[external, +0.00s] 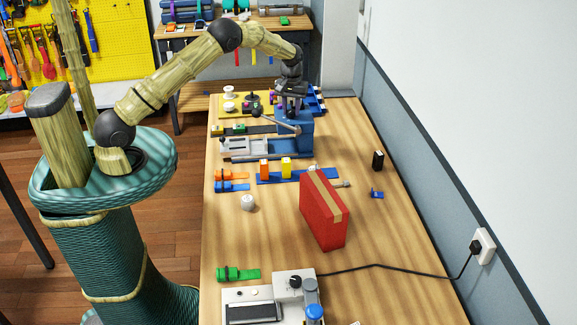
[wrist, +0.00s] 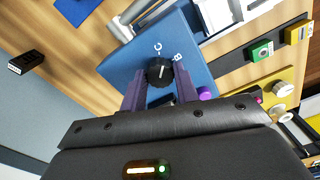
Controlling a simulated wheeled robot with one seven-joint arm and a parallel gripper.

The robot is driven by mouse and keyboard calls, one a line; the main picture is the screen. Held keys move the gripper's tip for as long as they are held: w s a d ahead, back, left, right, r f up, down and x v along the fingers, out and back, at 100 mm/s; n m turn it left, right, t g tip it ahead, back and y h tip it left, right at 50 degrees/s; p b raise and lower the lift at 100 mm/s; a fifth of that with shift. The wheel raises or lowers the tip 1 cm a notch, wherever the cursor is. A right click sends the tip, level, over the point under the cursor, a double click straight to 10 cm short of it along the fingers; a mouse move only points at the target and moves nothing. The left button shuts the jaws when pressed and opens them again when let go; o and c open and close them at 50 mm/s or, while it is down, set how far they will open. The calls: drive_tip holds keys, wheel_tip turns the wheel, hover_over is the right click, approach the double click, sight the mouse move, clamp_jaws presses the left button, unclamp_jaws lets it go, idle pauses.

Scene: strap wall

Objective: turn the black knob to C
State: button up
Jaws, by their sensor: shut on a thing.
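The black knob (wrist: 158,71) sits on the face of a blue box (wrist: 118,67). White letters C and B are printed beside the knob; I cannot tell surely which letter its pale mark points at. My gripper (wrist: 160,82) has its dark purple fingers on either side of the knob and is shut on it. In the external view, my gripper (external: 290,100) reaches down onto the blue box (external: 296,141) at the far part of the bench, and the knob is hidden there.
A red box (external: 322,215) stands nearer on the bench. A small black block (external: 378,160) stands at right, with bare wood around it.

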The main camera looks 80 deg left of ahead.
sight(292, 111)
drive_tip(key=shift+n, duration=0.9)
drive_tip(key=o, duration=1)
drive_tip(key=shift+c, duration=0.2)
wheel_tip(292, 111, up, 18)
drive_tip(key=b, duration=0.3)
drive_tip(key=shift+f, duration=0.25)
drive_tip(key=shift+d, duration=0.1)
